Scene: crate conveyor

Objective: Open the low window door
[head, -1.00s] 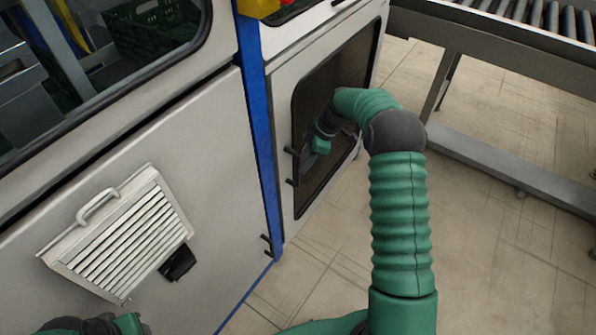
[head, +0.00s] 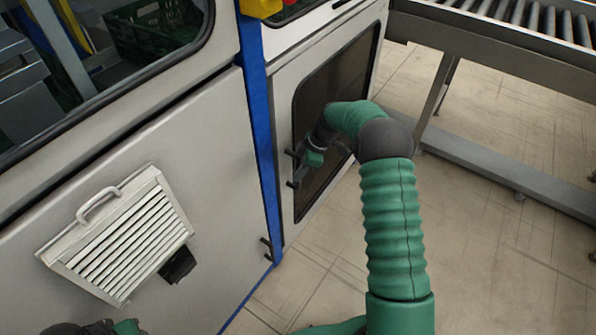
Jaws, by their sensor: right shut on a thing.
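The low window door (head: 278,200) is a pale framed panel with a dark window, to the right of a blue post. Its black handle (head: 291,169) stands on the left side of the frame. My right gripper (head: 300,160) is shut on the handle; its fingers are small and partly hidden by the wrist. My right arm crosses in front of the lower right of the window. A green and dark part of my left gripper (head: 127,327) shows at the bottom left edge. It is mostly cut off, so its jaws cannot be read.
A white louvred vent with a handle (head: 120,235) sits on the larger panel at left. The blue post (head: 258,130) stands between the panels. A roller conveyor (head: 520,70) on grey legs is at upper right. The tiled floor (head: 480,250) at right is clear.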

